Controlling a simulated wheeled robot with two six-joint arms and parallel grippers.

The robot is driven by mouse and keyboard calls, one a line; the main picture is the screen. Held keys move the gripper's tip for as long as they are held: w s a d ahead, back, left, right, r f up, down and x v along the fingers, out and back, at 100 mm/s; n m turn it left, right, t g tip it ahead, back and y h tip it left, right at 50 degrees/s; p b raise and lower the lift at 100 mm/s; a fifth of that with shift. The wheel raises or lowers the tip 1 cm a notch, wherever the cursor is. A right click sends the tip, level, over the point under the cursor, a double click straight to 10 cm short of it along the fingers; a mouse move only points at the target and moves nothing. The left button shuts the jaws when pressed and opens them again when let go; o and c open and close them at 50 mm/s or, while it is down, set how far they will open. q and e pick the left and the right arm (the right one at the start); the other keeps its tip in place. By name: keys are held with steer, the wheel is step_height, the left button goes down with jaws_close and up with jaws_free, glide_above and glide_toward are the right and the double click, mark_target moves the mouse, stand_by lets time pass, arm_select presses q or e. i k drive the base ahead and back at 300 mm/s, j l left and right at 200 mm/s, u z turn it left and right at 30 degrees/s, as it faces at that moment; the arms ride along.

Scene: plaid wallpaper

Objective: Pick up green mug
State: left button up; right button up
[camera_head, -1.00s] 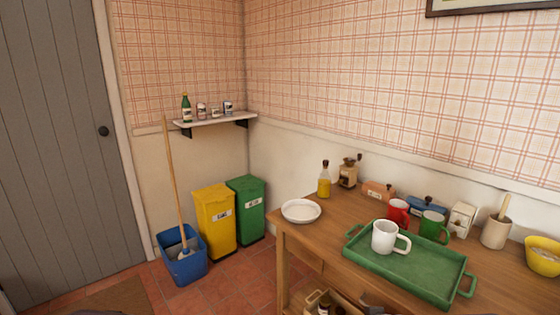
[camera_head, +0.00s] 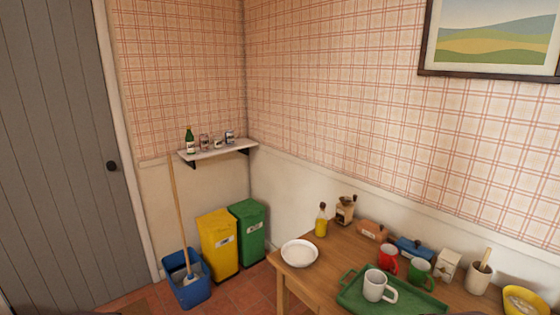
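The green mug (camera_head: 419,270) stands upright on the wooden table, just behind the green tray (camera_head: 354,297). Its handle points right. A red mug (camera_head: 388,260) stands to its left, with only a small gap. A white mug (camera_head: 375,286) stands on the tray in front of the green mug, and its handle reaches toward the green mug's lower front.
A white bowl (camera_head: 299,254) sits at the table's left end. A yellow bowl (camera_head: 525,300) is at right. Bins and a bucket (camera_head: 187,280) stand on the floor left.

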mark_target(419, 268)
steer(key=i+z, duration=0.3)
steer(key=i, duration=0.25)
steer(key=i+z, duration=0.3)
steer(key=i, duration=0.25)
